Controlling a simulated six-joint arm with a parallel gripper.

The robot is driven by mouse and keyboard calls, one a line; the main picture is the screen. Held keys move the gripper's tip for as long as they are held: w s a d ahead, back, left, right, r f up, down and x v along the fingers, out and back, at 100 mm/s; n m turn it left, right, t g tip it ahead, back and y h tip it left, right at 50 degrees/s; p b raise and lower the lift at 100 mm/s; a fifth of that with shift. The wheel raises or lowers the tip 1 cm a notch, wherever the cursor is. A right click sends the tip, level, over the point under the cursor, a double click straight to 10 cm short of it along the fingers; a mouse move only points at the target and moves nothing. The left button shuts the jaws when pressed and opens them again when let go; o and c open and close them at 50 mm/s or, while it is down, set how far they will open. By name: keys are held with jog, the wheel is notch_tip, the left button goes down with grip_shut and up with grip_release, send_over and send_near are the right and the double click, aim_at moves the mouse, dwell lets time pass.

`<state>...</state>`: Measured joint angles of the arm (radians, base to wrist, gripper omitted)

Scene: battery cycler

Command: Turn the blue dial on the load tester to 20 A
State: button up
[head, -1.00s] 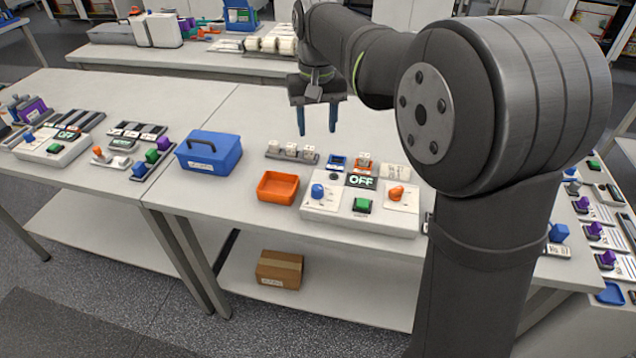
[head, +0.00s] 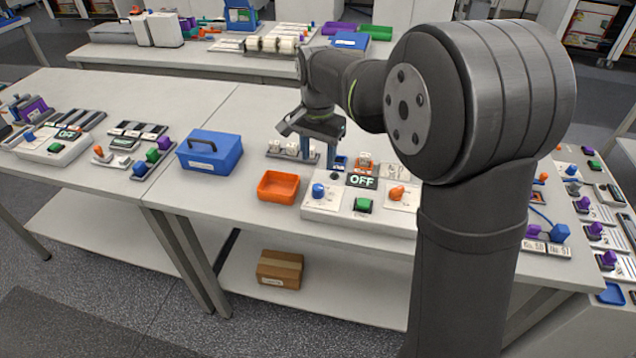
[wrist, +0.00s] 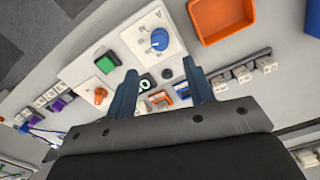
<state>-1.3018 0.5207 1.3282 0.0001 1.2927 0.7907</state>
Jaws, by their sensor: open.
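The load tester (head: 330,213) is a white console on the near bench, its display (head: 361,182) reading OFF. Its blue dial (head: 319,190) is at the left of the face, and it also shows in the wrist view (wrist: 159,39) on a white scale plate. The scale figures are too small to read. A green button (head: 362,205) and an orange knob (head: 397,193) sit to its right. My gripper (head: 320,152) is open and empty, above and behind the dial, apart from it. In the wrist view its blue fingers (wrist: 159,68) point toward the console.
An orange tray (head: 277,187) stands just left of the console. A blue box (head: 209,152) with a handle is farther left. Small labelled white blocks stand in a rack (head: 291,150) behind the tray, close to my gripper. The bench front is clear.

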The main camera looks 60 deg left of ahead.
aim_at(318, 186)
notch_tip(318, 186, down, 10)
jog(key=shift+r, duration=0.2)
jog(key=c, duration=1)
jog(key=n, duration=0.4)
jog(key=shift+r+n, duration=0.1)
jog(key=shift+n, duration=1.7)
